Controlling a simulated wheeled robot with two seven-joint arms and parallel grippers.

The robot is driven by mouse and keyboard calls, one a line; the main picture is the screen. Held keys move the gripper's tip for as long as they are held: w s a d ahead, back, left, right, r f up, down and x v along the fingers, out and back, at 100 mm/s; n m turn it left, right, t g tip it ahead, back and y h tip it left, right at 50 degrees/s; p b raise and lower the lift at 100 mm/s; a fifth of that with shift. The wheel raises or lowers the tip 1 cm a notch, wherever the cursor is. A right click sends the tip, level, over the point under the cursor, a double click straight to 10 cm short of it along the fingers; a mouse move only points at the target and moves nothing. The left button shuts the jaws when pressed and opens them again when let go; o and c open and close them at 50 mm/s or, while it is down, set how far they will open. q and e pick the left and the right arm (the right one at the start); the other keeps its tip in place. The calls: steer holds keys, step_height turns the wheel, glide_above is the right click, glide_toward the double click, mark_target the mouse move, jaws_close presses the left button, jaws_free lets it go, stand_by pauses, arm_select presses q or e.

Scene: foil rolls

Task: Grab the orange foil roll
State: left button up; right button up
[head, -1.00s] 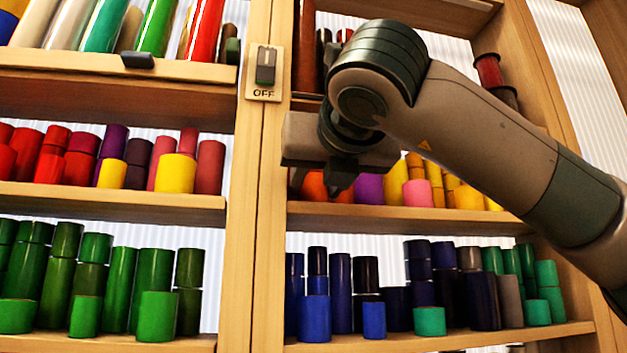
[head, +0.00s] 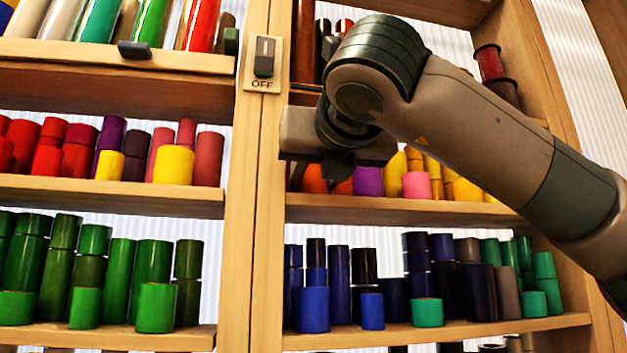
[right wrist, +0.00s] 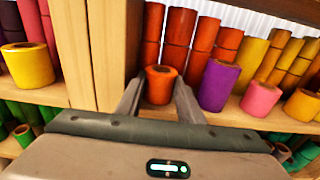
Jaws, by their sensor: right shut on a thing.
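The orange foil roll (right wrist: 160,88) stands upright at the front of the middle right shelf, as the right wrist view shows. My right gripper (right wrist: 159,97) has one finger on each side of it and is shut on it. In the head view my right gripper (head: 338,172) reaches into that shelf, and its wrist hides much of the roll; orange surface (head: 314,180) shows beside the fingers. My left gripper is not in view.
A purple roll (right wrist: 217,84) stands close to the right of the orange one, then a pink roll (right wrist: 260,98). Taller red-orange rolls (right wrist: 178,38) stand behind. A wooden post (right wrist: 108,45) is close on the left. The shelf board (head: 450,214) runs beneath.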

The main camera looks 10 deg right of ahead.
steer(key=shift+r, duration=0.15)
steer(key=shift+r+b, duration=0.6)
steer(key=shift+r, duration=0.3)
step_height(320, 180, up, 2)
steer(key=shift+s+d+b, duration=0.1)
steer(key=shift+s+b, duration=0.05)
steer(key=shift+b, duration=0.3)
steer(key=s+d+r+b, duration=0.3)
steer(key=s+d+r, duration=0.4)
steer(key=s, duration=0.1)
steer(key=shift+s, duration=0.4)
steer(key=shift+d, duration=0.1)
